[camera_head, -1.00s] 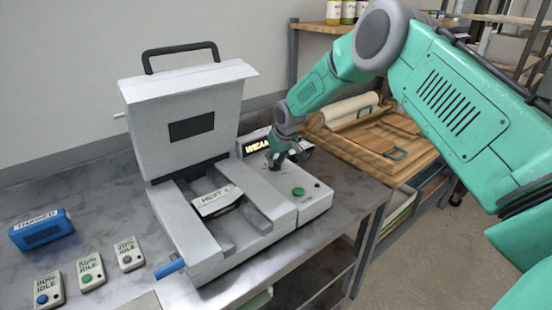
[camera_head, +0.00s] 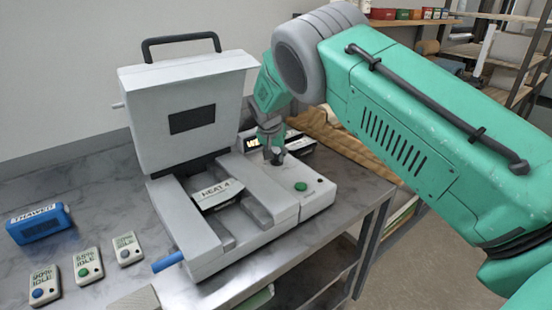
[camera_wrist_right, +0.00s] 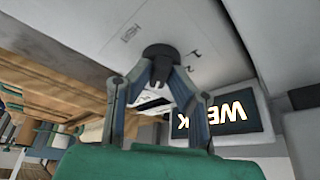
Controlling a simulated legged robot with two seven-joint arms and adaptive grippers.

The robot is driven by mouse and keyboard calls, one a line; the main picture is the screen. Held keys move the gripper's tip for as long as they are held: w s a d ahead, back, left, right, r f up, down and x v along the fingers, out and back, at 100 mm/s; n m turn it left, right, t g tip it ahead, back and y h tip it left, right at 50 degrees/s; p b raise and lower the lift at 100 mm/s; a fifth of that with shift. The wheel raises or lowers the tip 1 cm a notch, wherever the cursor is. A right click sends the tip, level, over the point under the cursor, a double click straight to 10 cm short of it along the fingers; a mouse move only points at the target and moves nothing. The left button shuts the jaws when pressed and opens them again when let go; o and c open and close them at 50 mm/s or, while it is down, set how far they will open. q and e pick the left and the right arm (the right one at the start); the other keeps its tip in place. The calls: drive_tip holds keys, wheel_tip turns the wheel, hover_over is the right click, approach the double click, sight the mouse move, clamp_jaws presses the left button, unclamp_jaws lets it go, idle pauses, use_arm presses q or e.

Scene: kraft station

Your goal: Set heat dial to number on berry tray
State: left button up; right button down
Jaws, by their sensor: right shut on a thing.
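The heat dial is a dark round knob (camera_wrist_right: 160,52) on the white control panel, with small printed marks around it in the right wrist view. My right gripper (camera_wrist_right: 160,75) is shut on the dial; in the head view the gripper (camera_head: 274,157) hides most of it. A tray labelled "HEAT 4" (camera_head: 217,193) sits in the open white machine (camera_head: 190,118). A lit display showing what looks like "WEAK" (camera_wrist_right: 228,112) stands behind the panel. My left gripper is not in view.
A green button (camera_head: 301,186) is on the panel near the dial. A blue "THAWED" box (camera_head: 40,226) and several small "IDLE" boxes (camera_head: 87,266) lie at the left of the metal table.

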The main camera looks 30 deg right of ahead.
drive_tip(key=shift+w+r+m, duration=0.1)
drive_tip(key=shift+w+m, duration=0.05)
drive_tip(key=shift+m, duration=0.35)
drive_tip(key=c, duration=1.5)
unclamp_jaws()
drive_tip(key=shift+w, duration=0.1)
drive_tip(key=v, duration=1.1)
drive_tip(key=shift+a+r, duration=0.25)
drive_tip(key=shift+r, duration=0.05)
